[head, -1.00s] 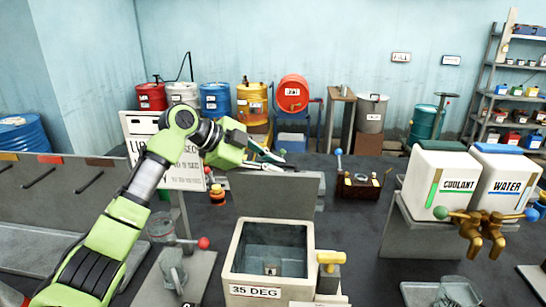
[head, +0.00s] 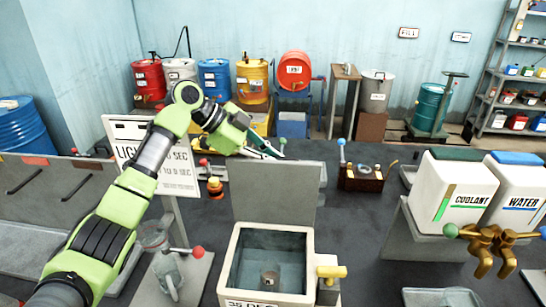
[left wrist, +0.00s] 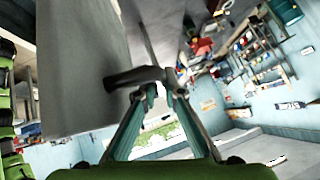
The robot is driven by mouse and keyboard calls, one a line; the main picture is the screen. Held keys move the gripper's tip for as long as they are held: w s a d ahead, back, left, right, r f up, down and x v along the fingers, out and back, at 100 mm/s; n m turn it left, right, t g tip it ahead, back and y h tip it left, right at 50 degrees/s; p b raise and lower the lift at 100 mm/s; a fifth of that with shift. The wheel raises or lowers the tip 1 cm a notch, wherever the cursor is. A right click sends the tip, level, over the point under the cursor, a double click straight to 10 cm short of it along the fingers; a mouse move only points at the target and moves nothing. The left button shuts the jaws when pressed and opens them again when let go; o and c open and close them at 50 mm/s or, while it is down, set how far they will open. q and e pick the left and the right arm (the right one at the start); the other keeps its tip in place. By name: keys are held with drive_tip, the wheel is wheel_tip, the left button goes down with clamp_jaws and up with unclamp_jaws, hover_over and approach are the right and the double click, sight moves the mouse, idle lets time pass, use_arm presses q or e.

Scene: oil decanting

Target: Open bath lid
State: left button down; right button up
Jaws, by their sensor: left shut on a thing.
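The bath (head: 232,265) is a pale square tank marked 35 DEG, low in the middle of the head view. Its grey lid (head: 272,195) stands up, roughly upright, at the tank's back edge, and the opening is uncovered. In the left wrist view the lid (left wrist: 80,60) is a large grey plate with a dark handle (left wrist: 130,78). My left gripper (head: 275,152) is behind the lid's top edge; in the left wrist view its fingers (left wrist: 162,90) are shut on the handle. The fingertips are partly hidden in the head view. My right gripper is out of view.
A small metal cup (head: 270,279) sits inside the bath. A yellow tap (head: 332,271) sticks out at its right. A grey jug (head: 170,272) stands on the left. A sign (head: 122,130) is behind my left arm. Coolant (head: 455,190) and water (head: 520,190) containers stand right.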

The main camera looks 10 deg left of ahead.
use_arm(q)
drive_tip(key=shift+s+f, duration=0.1)
drive_tip(key=shift+f, duration=0.15)
drive_tip(key=c, duration=2.2)
unclamp_jaws()
drive_tip(key=shift+d, duration=0.1)
drive_tip(key=shift+o, duration=0.5)
drive_tip(key=shift+r, duration=0.1)
wheel_tip(320, 180, up, 10)
drive_tip(key=shift+f, duration=0.1)
drive_tip(key=shift+d, duration=0.1)
